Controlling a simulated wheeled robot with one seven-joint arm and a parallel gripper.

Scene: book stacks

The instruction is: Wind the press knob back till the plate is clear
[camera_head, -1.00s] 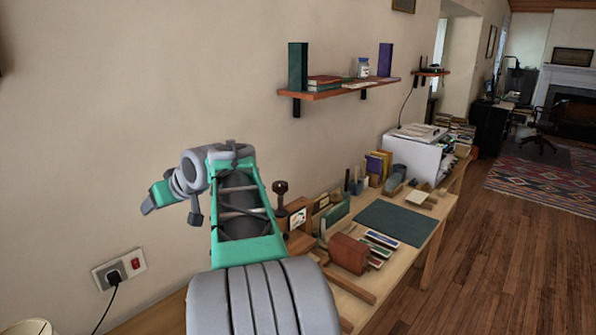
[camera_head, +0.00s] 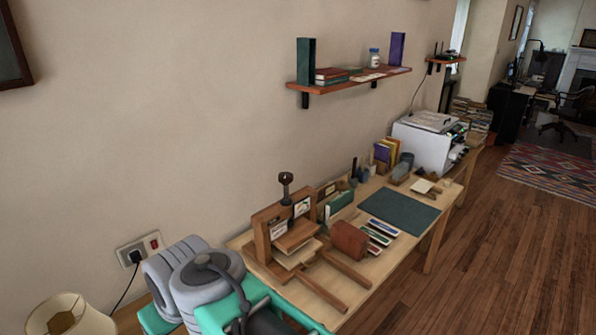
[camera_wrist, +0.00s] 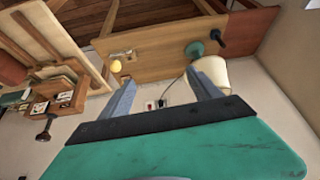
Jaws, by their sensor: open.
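The wooden book press (camera_head: 262,238) stands at the near end of the desk against the wall. Its dark knob (camera_head: 286,178) sits upright on top of a dark screw. A flat wooden plate (camera_head: 297,236) lies inside the frame, with pale material (camera_head: 298,256) just below it; I cannot tell whether they touch. In the wrist view, the press (camera_wrist: 55,92) is upside down at the left, its knob (camera_wrist: 43,136) pointing down. My gripper (camera_wrist: 160,76) is open and empty, well apart from the knob. In the head view only my arm shows, at the bottom left.
A cream lampshade (camera_head: 68,316) and a wall socket (camera_head: 140,250) with a plugged cord are near my arm. A reddish-brown block (camera_head: 350,240), a dark mat (camera_head: 400,213) and a printer (camera_head: 428,142) occupy the desk. A shelf (camera_head: 350,80) hangs above.

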